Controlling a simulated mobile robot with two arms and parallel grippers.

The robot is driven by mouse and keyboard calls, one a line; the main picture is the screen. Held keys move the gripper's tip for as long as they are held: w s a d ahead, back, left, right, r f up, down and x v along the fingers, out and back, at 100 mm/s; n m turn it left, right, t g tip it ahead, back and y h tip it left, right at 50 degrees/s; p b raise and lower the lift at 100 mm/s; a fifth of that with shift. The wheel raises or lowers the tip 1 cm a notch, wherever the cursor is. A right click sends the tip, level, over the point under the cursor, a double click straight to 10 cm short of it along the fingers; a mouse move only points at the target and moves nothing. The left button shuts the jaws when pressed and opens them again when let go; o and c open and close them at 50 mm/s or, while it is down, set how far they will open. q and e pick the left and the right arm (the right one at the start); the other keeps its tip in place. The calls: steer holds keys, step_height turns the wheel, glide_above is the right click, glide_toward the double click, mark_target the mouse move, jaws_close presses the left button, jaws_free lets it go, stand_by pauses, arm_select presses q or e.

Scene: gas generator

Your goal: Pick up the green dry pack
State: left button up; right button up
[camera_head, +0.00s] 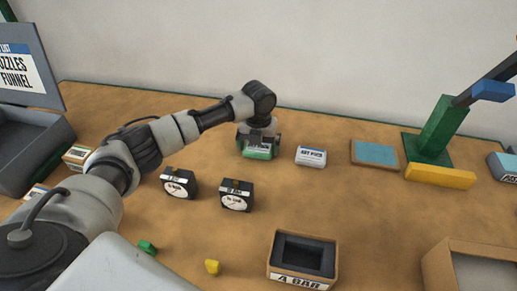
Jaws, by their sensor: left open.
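The green dry pack (257,154) lies on the brown table, under my left gripper (259,142). My left arm reaches in from the left, and the gripper points down over the pack with its fingers around it. The gripper is open. The gripper hides the upper part of the pack, and I cannot tell whether the fingers touch it. My right gripper is not in view.
A white pack (311,155) lies just right of the gripper. Two black gauges (237,195) stand nearer. A green stand (437,132) and a yellow block (440,175) are at right.

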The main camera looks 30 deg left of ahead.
arm_select(q)
steer(key=shift+f, duration=0.1)
steer(key=shift+c, duration=0.2)
steer(key=c, duration=0.6)
